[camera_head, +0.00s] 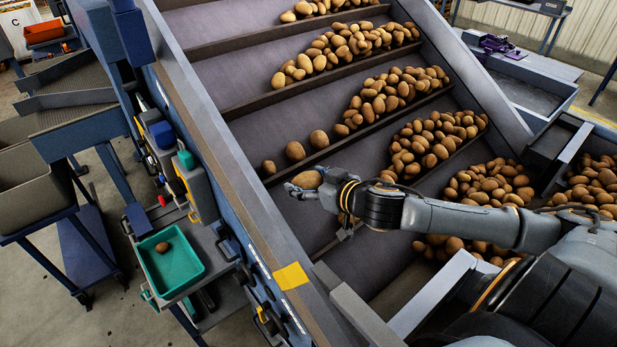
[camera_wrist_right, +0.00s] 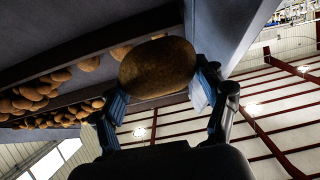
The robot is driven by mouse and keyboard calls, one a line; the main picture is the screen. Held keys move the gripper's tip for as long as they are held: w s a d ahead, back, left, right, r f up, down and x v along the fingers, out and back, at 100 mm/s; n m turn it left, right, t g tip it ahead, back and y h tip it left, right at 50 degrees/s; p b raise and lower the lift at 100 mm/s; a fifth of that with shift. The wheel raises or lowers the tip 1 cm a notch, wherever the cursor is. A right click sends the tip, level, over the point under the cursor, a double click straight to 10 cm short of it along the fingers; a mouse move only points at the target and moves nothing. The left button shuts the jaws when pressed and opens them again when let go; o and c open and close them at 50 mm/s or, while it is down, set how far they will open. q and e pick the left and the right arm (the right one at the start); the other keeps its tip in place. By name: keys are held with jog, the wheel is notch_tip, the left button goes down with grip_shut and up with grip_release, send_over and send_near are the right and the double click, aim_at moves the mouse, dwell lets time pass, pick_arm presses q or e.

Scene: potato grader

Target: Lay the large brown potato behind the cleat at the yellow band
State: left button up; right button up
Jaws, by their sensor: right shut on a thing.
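My right gripper (camera_head: 304,186) is shut on a large brown potato (camera_head: 307,180) above the sloping belt, near its left side. In the right wrist view the potato (camera_wrist_right: 157,66) sits between the two fingers, one on each side. The yellow band (camera_head: 291,276) is on the conveyor's left side rail, below and left of the gripper in the head view. A dark cleat (camera_head: 328,247) crosses the belt near the band; my right arm hides part of it. The potato appears clear of the belt. My left gripper is not in view.
Higher cleats (camera_head: 240,107) hold rows of potatoes, with single ones near the left rail (camera_head: 215,150). More potatoes (camera_head: 490,182) lie at right, partly behind my arm. A green tray (camera_head: 196,253) with one potato stands left of the conveyor. Bare belt (camera_head: 305,222) shows below the gripper.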

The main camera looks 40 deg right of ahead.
notch_tip(320, 180, down, 10)
jog(key=b, duration=0.6)
jog(key=shift+f, duration=0.2)
jog(key=shift+f+b, duration=0.75)
jog(key=shift+f, duration=0.35)
jog(key=o, duration=1.4)
jog(key=shift+w, duration=0.1)
jog(key=shift+c, duration=0.2)
jog(key=shift+f, duration=0.1)
